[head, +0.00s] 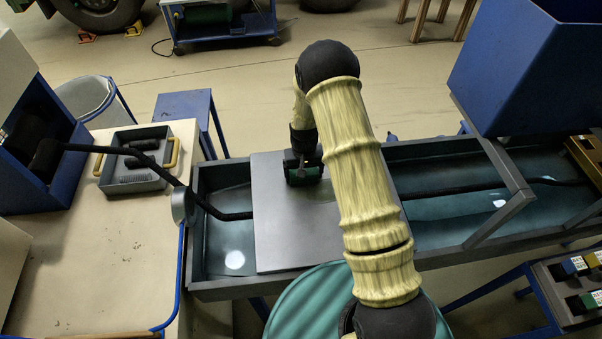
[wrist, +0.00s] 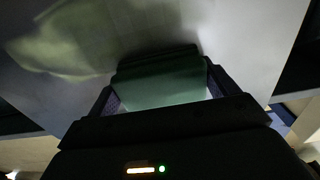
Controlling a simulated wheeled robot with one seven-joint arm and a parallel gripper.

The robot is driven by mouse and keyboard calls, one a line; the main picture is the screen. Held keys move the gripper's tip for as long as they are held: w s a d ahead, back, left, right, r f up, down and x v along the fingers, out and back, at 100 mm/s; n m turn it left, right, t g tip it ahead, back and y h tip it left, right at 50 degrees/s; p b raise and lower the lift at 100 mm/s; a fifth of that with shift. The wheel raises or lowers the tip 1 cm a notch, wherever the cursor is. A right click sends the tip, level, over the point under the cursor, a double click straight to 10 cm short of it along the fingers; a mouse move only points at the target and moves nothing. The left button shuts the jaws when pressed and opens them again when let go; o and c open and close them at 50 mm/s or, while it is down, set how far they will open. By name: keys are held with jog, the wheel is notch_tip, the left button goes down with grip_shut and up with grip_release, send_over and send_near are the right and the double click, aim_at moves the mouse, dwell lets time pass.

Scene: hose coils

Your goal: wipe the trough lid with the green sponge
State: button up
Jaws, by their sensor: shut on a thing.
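The trough lid (head: 285,238) is a flat grey plate lying across the left part of the long trough. My gripper (head: 304,168) is over the upper part of the lid, pointing down. It is shut on the green sponge (wrist: 165,82), which sits between the two fingers in the wrist view. In the head view the dark green sponge (head: 303,178) shows at the lid's surface; I cannot tell if it touches. The wrist view shows the grey lid (wrist: 235,35) close behind the sponge, with a greenish smear or reflection on its left. My arm hides the lid's right part.
The trough (head: 460,205) holds dark water, and a black rod runs along it. A grey tray (head: 135,160) with yellow handles and dark rollers stands on the left bench. A blue hopper (head: 525,70) rises at the upper right. A teal drum (head: 310,305) stands in front.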

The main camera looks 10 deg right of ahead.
aim_at(318, 171)
jog(key=shift+d, duration=2.15)
jog(key=shift+d, duration=0.1)
jog(key=shift+d, duration=2.5)
jog(key=shift+s, duration=0.15)
jog(key=shift+s, duration=3)
jog(key=shift+s, duration=0.1)
jog(key=shift+s, duration=2.9)
